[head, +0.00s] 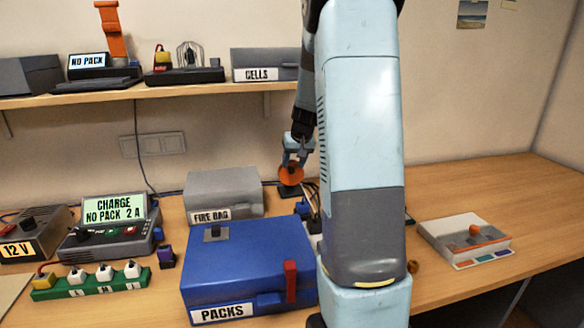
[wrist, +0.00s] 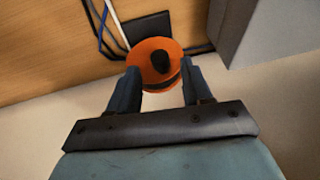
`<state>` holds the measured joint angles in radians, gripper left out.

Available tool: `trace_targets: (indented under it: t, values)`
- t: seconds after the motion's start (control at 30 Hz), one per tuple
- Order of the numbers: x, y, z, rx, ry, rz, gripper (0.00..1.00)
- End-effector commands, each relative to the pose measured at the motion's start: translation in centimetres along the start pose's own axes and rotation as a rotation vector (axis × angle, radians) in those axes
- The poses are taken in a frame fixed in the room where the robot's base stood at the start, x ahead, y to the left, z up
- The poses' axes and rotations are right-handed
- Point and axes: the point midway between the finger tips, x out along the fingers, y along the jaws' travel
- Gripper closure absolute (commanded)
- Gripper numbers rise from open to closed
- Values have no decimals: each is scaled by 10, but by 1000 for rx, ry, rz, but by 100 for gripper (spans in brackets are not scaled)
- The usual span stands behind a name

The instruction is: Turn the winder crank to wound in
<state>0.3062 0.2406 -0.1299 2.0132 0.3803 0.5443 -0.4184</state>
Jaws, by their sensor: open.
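The winder shows as an orange disc (head: 290,174) on a dark base (head: 290,191), at the back of the bench beside the grey fire bag box. In the wrist view the orange disc (wrist: 153,62) lies between and just beyond my fingertips, with a dark knob (wrist: 160,61) on its face that looks like the crank handle. My gripper (head: 295,157) is open and right at the disc; the wrist view shows its two fingers (wrist: 158,78) apart, one on each side. I cannot tell whether either finger touches the disc. My arm hides part of the bench right of the winder.
A grey fire bag box (head: 223,195) stands close left of the winder, and a blue packs case (head: 248,262) stands in front. Dark and blue cables (wrist: 103,28) run beside the winder. A shelf (head: 150,95) hangs above. The bench at right is mostly clear around a white box (head: 465,240).

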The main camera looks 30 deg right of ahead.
Motion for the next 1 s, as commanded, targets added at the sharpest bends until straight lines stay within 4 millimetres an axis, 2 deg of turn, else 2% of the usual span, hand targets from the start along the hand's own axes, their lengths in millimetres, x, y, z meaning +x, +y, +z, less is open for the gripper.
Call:
trace_targets:
  t: [0.1,0.23,0.57,1.0]
  values:
    - [14,0,0,2,-1,0,51]
    - [23,1,0,2,-1,0,51]
    - [26,1,0,2,1,1,51]
    - [26,1,0,2,1,1,91]
